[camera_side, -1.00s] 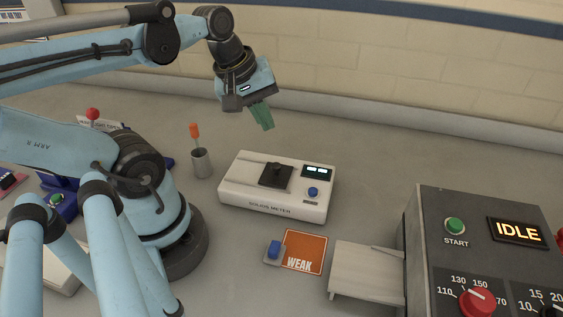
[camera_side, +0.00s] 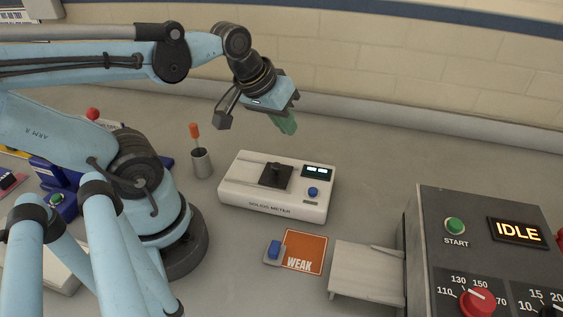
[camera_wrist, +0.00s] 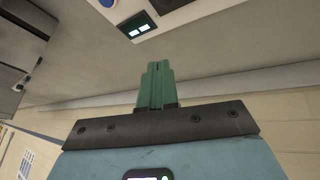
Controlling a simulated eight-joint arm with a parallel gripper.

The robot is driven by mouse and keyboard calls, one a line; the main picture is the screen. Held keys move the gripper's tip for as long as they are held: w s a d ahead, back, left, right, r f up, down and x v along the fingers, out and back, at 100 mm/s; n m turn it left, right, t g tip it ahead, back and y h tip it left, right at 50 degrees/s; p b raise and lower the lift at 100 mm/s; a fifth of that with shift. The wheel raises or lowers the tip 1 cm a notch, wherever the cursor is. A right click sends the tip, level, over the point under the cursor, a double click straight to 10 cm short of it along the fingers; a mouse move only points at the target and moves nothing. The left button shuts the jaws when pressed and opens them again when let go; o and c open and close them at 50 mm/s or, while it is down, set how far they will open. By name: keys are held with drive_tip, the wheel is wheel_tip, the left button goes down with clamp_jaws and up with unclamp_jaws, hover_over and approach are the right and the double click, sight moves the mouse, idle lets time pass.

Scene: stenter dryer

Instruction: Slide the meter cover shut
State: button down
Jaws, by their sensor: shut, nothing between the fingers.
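The white solids meter (camera_side: 240,198) lies on the grey table in the middle of the side view. On its top is a dark square cover (camera_side: 276,175) with a small raised knob. To the right of the cover are a lit display (camera_side: 317,171) and a blue button (camera_side: 313,191). My gripper (camera_side: 289,127), with green fingers, is shut and empty. It is in the air above and behind the meter's right part, not touching it. In the wrist view the shut fingers (camera_wrist: 156,85) point toward the meter's display end (camera_wrist: 150,25).
A cup (camera_side: 202,163) with an orange-handled tool stands left of the meter. In front are an orange WEAK card (camera_side: 306,248), a blue-topped block (camera_side: 274,250) and a pale platform (camera_side: 366,272). A control box (camera_side: 440,235) reading IDLE stands at the right.

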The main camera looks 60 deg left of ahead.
sight(276, 164)
drive_tip(key=s+a+r+n+g+h, duration=0.2)
drive_tip(key=s+a+n, duration=0.15)
drive_tip(key=n, duration=0.65)
drive_tip(key=s+a+r+n+g+h, duration=0.1)
drive_tip(key=s+a+r+n+g, duration=0.3)
drive_tip(key=n, duration=0.6)
drive_tip(key=d+f, duration=0.1)
drive_tip(key=f, duration=0.2)
drive_tip(key=d+f+t, duration=0.1)
drive_tip(key=f, duration=0.3)
drive_tip(key=d+f+t, duration=0.1)
drive_tip(key=f, duration=0.3)
drive_tip(key=shift+w+f, duration=0.1)
drive_tip(key=shift+w, duration=0.25)
drive_tip(key=shift+w+d+f, duration=0.2)
drive_tip(key=shift+w+d, duration=0.35)
drive_tip(key=shift+d, duration=0.2)
drive_tip(key=shift+w+d+f, duration=0.2)
drive_tip(key=shift+w+d, duration=0.4)
drive_tip(key=shift+d, duration=0.2)
drive_tip(key=shift+w+d+f, duration=0.15)
drive_tip(key=shift+w+d, duration=0.6)
drive_tip(key=shift+d, duration=0.15)
